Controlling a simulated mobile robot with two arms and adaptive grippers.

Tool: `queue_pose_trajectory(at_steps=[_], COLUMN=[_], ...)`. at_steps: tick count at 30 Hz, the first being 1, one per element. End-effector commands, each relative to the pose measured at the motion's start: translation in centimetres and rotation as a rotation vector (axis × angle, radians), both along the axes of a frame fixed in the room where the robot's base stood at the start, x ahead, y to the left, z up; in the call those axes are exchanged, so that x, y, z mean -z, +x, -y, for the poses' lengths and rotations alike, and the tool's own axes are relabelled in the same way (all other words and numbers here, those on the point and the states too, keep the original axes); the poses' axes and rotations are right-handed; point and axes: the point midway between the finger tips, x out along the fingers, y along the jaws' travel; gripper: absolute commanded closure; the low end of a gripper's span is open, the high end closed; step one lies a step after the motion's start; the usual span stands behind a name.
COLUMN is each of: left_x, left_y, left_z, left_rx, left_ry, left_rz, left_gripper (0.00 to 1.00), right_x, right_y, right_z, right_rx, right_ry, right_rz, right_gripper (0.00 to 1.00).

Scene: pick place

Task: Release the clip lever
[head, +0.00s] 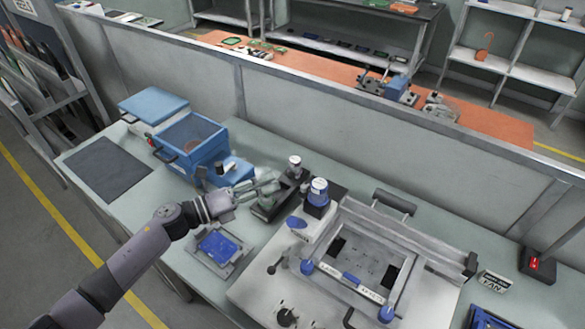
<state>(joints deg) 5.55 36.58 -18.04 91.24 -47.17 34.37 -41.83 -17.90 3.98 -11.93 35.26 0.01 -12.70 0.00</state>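My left gripper (270,184) reaches in from the left over the bench. Its fingers are beside a dark block device (268,209) with a white-topped knob (295,161). Whether they touch it, or hold anything, is too small to tell. Right of it stands a large grey fixture (425,243) on a pale base plate. Blue knobs sit at its front corners, one at left (307,267) and one at right (386,313). A blue-and-white cylinder (318,191) stands at its back left. I cannot tell which part is the clip lever. My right gripper is not in view.
A blue open box (190,141) with a hinged lid stands at the back left. A blue board (219,245) lies in a grey holder in front of my gripper. A dark mat (107,168) lies at left. A red-button box (538,265) is at right. A low partition runs behind.

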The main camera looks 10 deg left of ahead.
Motion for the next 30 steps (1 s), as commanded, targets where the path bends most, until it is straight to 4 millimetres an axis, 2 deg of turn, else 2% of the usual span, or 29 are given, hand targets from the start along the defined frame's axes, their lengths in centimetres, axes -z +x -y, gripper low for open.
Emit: queue_pose_trajectory(at_steps=[1, 6, 12, 24, 30], left_x=[-0.5, -0.4, -0.1, 0.1, 0.1], left_y=[0.9, 3.0, 4.6, 5.0, 5.0], left_z=[0.9, 3.5, 5.3, 5.9, 5.8], left_rx=[-0.001, -0.001, -0.002, -0.001, -0.001], left_ry=[-0.004, -0.004, -0.002, 0.0, -0.001], left_rz=[0.0, 0.0, -0.001, -0.001, -0.002], left_gripper=[0.61, 0.61, 0.61, 0.61, 0.75], right_x=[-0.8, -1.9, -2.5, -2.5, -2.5], right_y=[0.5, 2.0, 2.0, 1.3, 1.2], right_z=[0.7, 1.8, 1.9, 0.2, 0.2], right_rx=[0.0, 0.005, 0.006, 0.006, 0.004], right_ry=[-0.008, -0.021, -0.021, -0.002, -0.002], right_rz=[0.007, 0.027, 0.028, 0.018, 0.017], right_gripper=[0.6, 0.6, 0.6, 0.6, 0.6])
